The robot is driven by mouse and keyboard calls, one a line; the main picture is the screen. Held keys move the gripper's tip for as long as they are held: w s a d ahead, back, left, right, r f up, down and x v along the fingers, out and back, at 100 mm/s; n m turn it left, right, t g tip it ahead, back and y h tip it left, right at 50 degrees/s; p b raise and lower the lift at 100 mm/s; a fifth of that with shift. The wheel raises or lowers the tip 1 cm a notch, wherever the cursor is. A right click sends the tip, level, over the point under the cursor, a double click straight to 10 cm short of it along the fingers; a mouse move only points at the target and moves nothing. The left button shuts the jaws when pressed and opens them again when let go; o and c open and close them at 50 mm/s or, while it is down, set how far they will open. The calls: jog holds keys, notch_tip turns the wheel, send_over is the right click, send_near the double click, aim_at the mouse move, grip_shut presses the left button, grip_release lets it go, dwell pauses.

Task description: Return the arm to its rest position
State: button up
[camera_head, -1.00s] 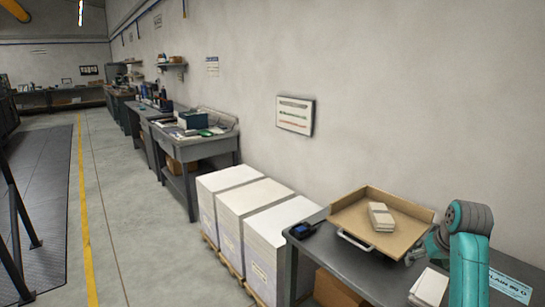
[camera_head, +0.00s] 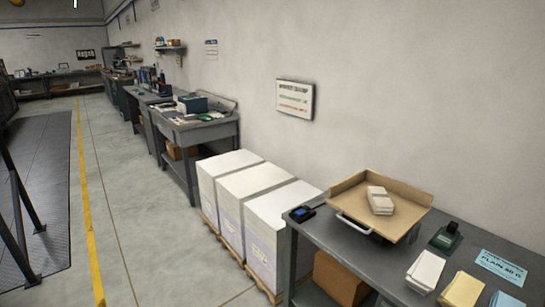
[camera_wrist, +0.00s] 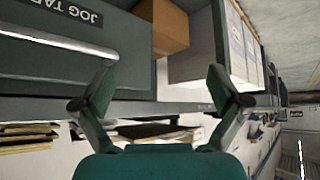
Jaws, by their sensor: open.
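My gripper (camera_wrist: 160,82) shows in the wrist view with its two green-tipped fingers spread wide and nothing between them. In the head view my arm and gripper are out of the picture. In the wrist view a dark grey panel with a metal handle (camera_wrist: 60,48) lies beyond the fingers at the upper left.
The grey table (camera_head: 345,247) carries a tan tray (camera_head: 348,203) holding a small pale stack (camera_head: 379,201), a dark green device (camera_head: 446,238), white sheets (camera_head: 425,271) and yellow sheets (camera_head: 461,290). White stacks (camera_head: 262,212) stand on a pallet beside it.

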jog(key=s+a+f+t, duration=0.2)
jog(key=s+a, duration=0.3)
jog(key=s, duration=0.7)
jog(key=s+a+f+t, duration=0.15)
jog(key=s+a, duration=0.25)
jog(key=s, duration=0.8)
jog(key=s+a+r+t, duration=0.1)
jog(key=s+a+r, duration=0.1)
jog(key=s+r, duration=0.6)
jog(key=s+a+r+n+t+y, duration=0.1)
jog(key=s+a+r+t, duration=0.1)
jog(key=s+r, duration=0.6)
jog(key=s, duration=0.4)
jog(key=shift+s, duration=0.3)
